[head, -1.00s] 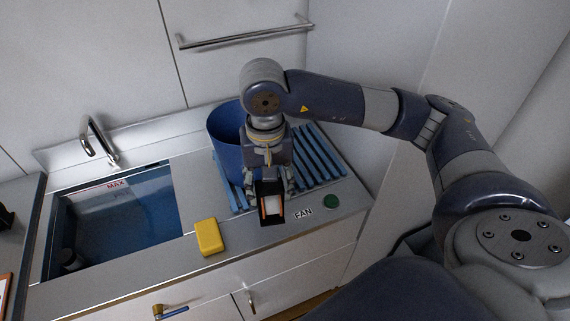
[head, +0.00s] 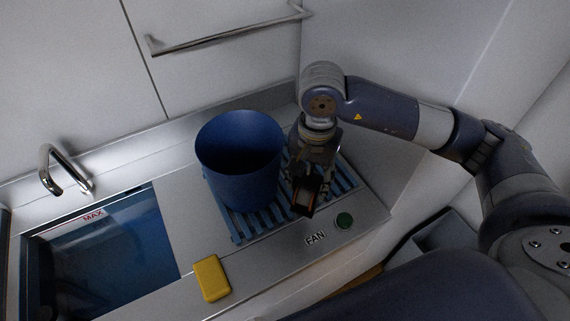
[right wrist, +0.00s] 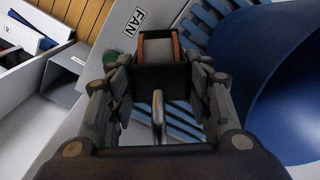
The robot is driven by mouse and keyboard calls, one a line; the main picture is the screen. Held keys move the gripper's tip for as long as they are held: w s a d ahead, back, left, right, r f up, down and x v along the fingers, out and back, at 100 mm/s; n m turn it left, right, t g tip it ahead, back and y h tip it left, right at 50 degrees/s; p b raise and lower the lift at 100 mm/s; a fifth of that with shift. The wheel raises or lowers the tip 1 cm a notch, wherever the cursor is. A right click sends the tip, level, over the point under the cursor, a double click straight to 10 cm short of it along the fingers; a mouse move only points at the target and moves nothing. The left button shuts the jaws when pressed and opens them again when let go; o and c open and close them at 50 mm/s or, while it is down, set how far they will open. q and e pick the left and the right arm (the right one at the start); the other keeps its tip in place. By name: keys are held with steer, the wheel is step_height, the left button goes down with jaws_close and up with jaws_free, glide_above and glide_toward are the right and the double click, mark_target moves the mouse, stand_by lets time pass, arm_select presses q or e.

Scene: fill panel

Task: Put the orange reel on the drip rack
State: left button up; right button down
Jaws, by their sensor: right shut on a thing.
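The orange reel (head: 303,199), dark with orange sides and a pale middle, is held in my right gripper (head: 306,184). In the right wrist view the fingers (right wrist: 157,70) close on both sides of the reel (right wrist: 158,48). The drip rack (head: 345,178) is a set of blue slats on the counter, and its slats also show in the right wrist view (right wrist: 182,122). The reel is over the rack's front right part, right of the blue bucket. I cannot tell whether it touches the slats. My left gripper is not in view.
The blue bucket (head: 238,165) stands on the rack, close to my right gripper's left side. A yellow block (head: 211,278) lies on the counter in front. A green button (head: 344,220) and a FAN label (head: 315,238) are nearby. A sink (head: 100,250) is at left.

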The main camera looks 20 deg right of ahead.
mark_target(314, 173)
steer(key=m, duration=0.1)
steer(key=w+d+m, duration=0.1)
steer(key=m, duration=0.1)
steer(key=shift+f+m+p, duration=0.2)
steer(key=shift+m+p, duration=0.1)
steer(key=shift+p, duration=0.1)
steer(key=shift+w+d+f+m, duration=0.2)
steer(key=shift+m, duration=0.6)
steer(key=shift+w+d+f+m+p, duration=0.3)
steer(key=shift+m+p, duration=0.05)
steer(key=shift+m, duration=0.55)
steer(key=shift+w+d+f+m, duration=0.1)
steer(key=shift+m, duration=0.2)
steer(key=shift+w+d, duration=0.15)
steer(key=shift+w, duration=0.1)
arm_select(q)
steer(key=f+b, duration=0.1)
steer(key=b, duration=0.1)
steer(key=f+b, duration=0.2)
steer(key=b, duration=0.1)
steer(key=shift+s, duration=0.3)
arm_select(e)
steer(key=w+d+f, duration=0.2)
steer(key=w+d, duration=0.1)
steer(key=w, duration=0.4)
steer(key=w+d+f, duration=0.3)
steer(key=w, duration=0.4)
steer(key=shift+d, duration=0.4)
